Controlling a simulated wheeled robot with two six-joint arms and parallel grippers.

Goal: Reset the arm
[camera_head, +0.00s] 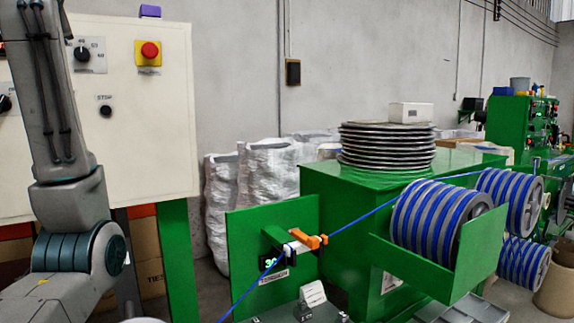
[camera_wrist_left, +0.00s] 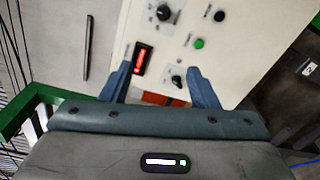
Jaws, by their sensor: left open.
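My left arm (camera_head: 70,200) comes in at the left of the head view, bent in front of the cream control panel (camera_head: 140,130). Its gripper is outside the head view. In the left wrist view my left gripper (camera_wrist_left: 160,78) is open, with two blue-grey fingers apart and nothing between them. Beyond the fingers is the control panel, with a red display (camera_wrist_left: 141,60), black knobs and a green button (camera_wrist_left: 199,43). My right gripper is in neither view. The blue cable (camera_head: 365,215) runs from the striped spools (camera_head: 430,215) past an orange clamp (camera_head: 308,240) to the lower left.
A red emergency button (camera_head: 149,51) is on the panel. A green machine (camera_head: 345,190) carries a stack of metal discs (camera_head: 387,147) with a white box (camera_head: 410,112) on top. White wrapped bags (camera_head: 265,180) stand behind it near the grey wall.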

